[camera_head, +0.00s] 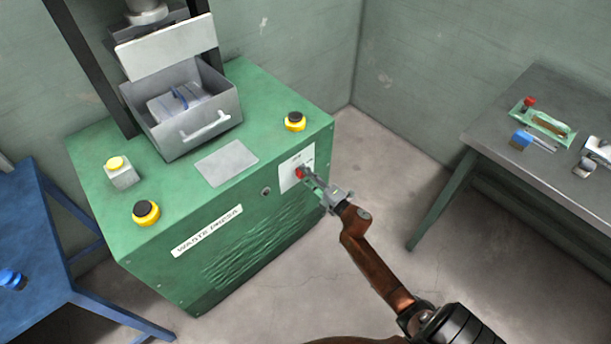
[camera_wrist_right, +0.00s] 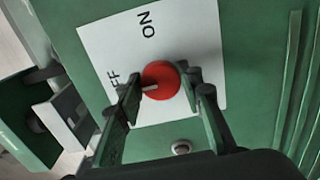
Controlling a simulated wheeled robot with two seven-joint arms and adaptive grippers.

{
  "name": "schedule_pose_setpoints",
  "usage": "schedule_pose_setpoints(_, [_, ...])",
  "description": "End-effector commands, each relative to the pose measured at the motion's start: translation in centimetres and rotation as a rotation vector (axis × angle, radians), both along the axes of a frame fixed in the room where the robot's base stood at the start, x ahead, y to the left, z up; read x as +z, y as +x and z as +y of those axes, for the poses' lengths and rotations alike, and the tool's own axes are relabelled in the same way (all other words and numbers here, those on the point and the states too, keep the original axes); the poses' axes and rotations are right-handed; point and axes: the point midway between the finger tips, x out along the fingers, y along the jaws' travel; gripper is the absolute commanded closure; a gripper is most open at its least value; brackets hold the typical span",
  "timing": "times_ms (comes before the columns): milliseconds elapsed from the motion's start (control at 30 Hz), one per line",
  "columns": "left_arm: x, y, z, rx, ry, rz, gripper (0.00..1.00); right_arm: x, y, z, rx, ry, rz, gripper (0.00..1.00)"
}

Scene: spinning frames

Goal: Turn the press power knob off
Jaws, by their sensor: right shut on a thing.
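The red power knob (camera_head: 300,172) sits on a white label plate (camera_head: 290,168) on the front of the green waste press (camera_head: 150,262). In the right wrist view the knob (camera_wrist_right: 160,80) has a white pointer mark turned toward the partly hidden OFF lettering, away from ON. My right gripper (camera_head: 309,178) reaches the press front from the lower right. Its fingers (camera_wrist_right: 158,90) are on either side of the knob and shut on it. One finger covers part of the OFF lettering. My left gripper is not in view.
Yellow-and-black buttons (camera_head: 295,121) and an open grey drawer (camera_head: 210,126) are on the press top. A grey table (camera_head: 540,120) with small items stands at the right. A blue table (camera_head: 45,235) stands at the left. Floor between press and grey table is clear.

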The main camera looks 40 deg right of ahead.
Motion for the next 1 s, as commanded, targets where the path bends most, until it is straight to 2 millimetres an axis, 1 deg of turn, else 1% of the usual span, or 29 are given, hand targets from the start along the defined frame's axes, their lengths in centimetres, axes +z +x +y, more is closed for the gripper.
schedule_pose_setpoints(467, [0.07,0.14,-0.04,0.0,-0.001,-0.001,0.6,-0.15,-0.05,0.1,0.002,-0.015,0.001,0.9])
schedule_pose_setpoints(500, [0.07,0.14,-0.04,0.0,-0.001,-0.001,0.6,-0.15,-0.05,0.1,0.002,-0.015,0.001,0.65])
schedule_pose_setpoints(733, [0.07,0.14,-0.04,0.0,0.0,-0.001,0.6,-0.09,-0.04,0.04,0.001,-0.014,0.0,0.49])
schedule_pose_setpoints(1000, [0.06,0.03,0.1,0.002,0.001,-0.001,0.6,-0.04,-0.08,-0.01,0.0,-0.013,0.0,0.48])
